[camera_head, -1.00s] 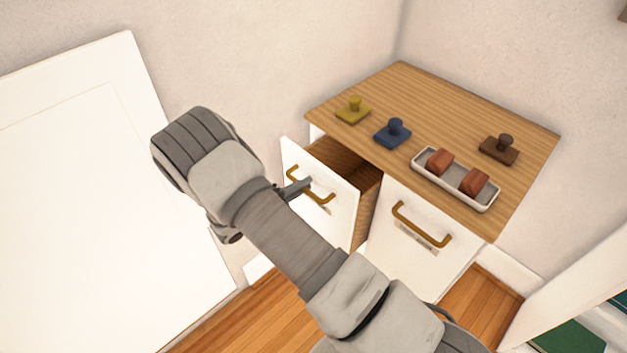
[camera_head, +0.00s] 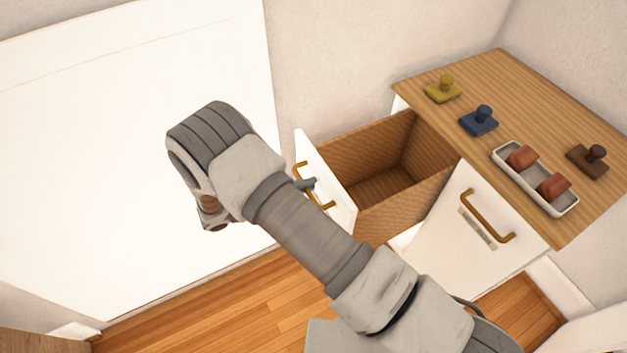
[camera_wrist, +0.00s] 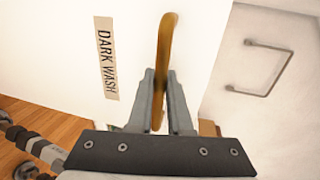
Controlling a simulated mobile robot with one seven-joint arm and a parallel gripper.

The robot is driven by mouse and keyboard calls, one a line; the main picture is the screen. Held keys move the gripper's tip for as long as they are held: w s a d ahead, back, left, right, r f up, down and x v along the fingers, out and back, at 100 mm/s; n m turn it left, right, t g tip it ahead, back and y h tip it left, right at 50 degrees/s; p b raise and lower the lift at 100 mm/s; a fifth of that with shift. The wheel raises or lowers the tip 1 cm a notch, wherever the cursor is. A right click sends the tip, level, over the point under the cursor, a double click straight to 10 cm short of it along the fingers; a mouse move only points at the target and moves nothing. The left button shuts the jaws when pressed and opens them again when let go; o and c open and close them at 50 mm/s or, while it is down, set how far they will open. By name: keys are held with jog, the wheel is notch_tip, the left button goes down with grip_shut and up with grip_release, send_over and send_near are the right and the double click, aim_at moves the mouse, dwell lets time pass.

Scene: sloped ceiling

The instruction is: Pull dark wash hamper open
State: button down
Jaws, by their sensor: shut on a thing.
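The dark wash hamper is a white-fronted wooden drawer (camera_head: 326,188), pulled far out of the left side of the cabinet. Its inside shows empty brown wood. Its label, reading DARK WASH (camera_wrist: 106,58), is on the front in the wrist view. My gripper (camera_wrist: 160,90) is shut on the brass handle (camera_wrist: 167,40) of this drawer. In the head view the handle (camera_head: 301,172) is partly hidden behind my arm, with a fingertip (camera_head: 308,184) showing at it.
The second drawer (camera_head: 470,235) to the right is shut. On the wooden top (camera_head: 500,80) stand a yellow stamp (camera_head: 443,90), a blue stamp (camera_head: 478,121), a dark brown stamp (camera_head: 588,161) and a tray (camera_head: 570,208) with two reddish blocks. A white panel (camera_head: 120,150) stands at left.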

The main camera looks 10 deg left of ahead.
jog(key=shift+s+a, duration=0.3)
jog(key=shift+a, duration=0.1)
jog(key=c, duration=0.8)
grip_release()
jog(key=shift+c, duration=0.2)
jog(key=p+v, duration=0.1)
jog(key=v, duration=1.6)
jog(key=shift+a+p, duration=0.2)
jog(key=shift+p, duration=0.1)
jog(key=shift+s, duration=0.1)
